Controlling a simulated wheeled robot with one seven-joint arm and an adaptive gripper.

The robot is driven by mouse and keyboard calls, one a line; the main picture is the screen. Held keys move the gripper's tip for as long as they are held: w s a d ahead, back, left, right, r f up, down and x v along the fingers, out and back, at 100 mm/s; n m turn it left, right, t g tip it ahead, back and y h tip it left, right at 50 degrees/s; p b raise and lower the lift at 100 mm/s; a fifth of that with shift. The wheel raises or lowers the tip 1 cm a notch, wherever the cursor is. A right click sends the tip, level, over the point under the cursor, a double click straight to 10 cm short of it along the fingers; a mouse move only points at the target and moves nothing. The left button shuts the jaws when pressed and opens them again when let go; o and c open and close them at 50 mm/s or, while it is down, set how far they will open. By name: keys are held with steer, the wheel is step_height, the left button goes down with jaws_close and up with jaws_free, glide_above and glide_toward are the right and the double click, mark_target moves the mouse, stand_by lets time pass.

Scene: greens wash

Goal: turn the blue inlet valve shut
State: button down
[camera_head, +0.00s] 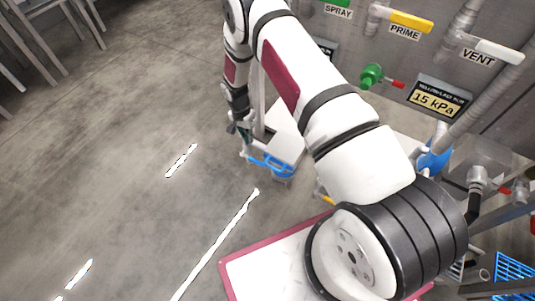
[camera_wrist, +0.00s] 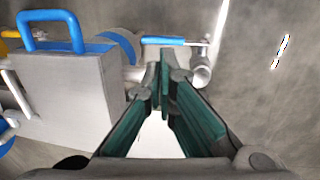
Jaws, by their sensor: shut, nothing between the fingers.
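A blue lever (camera_wrist: 165,41), which looks like the inlet valve's handle, lies across a metal pipe fitting (camera_wrist: 201,70) in the wrist view. In the head view, blue parts (camera_head: 270,164) show low beside my gripper (camera_head: 245,149). My gripper's green-padded fingers (camera_wrist: 165,75) are shut and empty. In the wrist view their tips appear just below the lever and left of the pipe end. I cannot tell whether they touch it. Part of the fitting is hidden behind the fingers.
A grey box (camera_wrist: 70,95) with a blue loop handle (camera_wrist: 50,18) stands left in the wrist view. Yellow PRIME (camera_head: 411,22) and white VENT (camera_head: 498,51) levers, a green valve (camera_head: 371,76) and a gauge panel (camera_head: 438,97) are at the right.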

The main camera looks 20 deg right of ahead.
steer(key=b, duration=0.6)
glide_toward(256, 161)
steer(key=f, duration=0.7)
steer(key=shift+s+d, duration=0.15)
steer(key=shift+d, duration=0.25)
steer(key=shift+s, duration=0.1)
